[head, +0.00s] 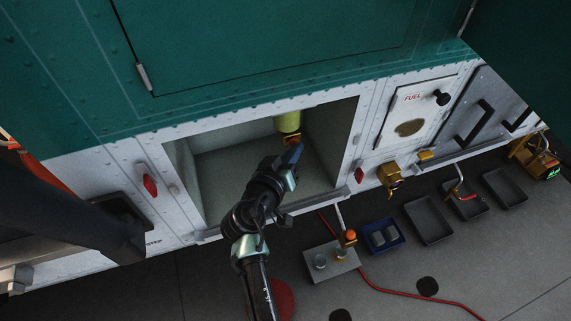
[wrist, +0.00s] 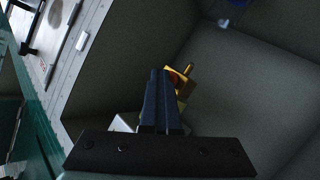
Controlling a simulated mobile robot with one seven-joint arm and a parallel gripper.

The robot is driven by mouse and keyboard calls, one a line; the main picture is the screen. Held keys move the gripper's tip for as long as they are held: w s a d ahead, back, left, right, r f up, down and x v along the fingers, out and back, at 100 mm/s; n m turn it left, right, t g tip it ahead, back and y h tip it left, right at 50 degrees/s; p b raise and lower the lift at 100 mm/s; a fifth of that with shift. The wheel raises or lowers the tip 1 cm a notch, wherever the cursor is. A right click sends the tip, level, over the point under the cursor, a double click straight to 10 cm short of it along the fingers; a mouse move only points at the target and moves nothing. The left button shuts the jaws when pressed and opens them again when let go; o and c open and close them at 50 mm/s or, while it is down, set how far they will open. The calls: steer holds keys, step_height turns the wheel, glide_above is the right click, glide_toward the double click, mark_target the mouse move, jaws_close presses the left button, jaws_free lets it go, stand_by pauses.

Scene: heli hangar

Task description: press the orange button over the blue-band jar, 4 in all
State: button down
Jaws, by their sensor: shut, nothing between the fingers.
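Inside the open bay, a yellow-green cylinder (head: 289,122) hangs at the back with an orange and gold fitting (head: 291,139) at its lower end. In the wrist view a gold fitting (wrist: 187,84) with an orange-red part (wrist: 173,78) shows just beyond and right of my fingertips. My gripper (head: 296,149) reaches into the bay just below the fitting. It is shut and empty, as the wrist view (wrist: 160,72) shows; I cannot tell whether the tips touch the fitting. I cannot make out a blue-banded jar; a pale object (wrist: 122,122) is partly hidden beside the fingers.
The bay's side walls and front sill (head: 320,202) surround my arm. On the floor stand a grey plate with jars (head: 336,272), an orange-topped stand (head: 347,238), a blue tray (head: 372,244), dark trays (head: 428,238) and a red hose (head: 400,292). A gold fitting (head: 390,176) sticks out at right.

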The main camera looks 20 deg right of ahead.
steer(key=shift+s, duration=0.1)
steer(key=s+p, duration=0.1)
steer(key=s, duration=0.5)
stand_by(0.5)
steer(key=shift+d, duration=0.1)
stand_by(1.6)
steer(key=shift+p, duration=0.35)
stand_by(0.3)
steer(key=w+p, duration=0.1)
steer(key=w, duration=0.4)
steer(key=shift+w, duration=0.35)
stand_by(0.9)
stand_by(1.1)
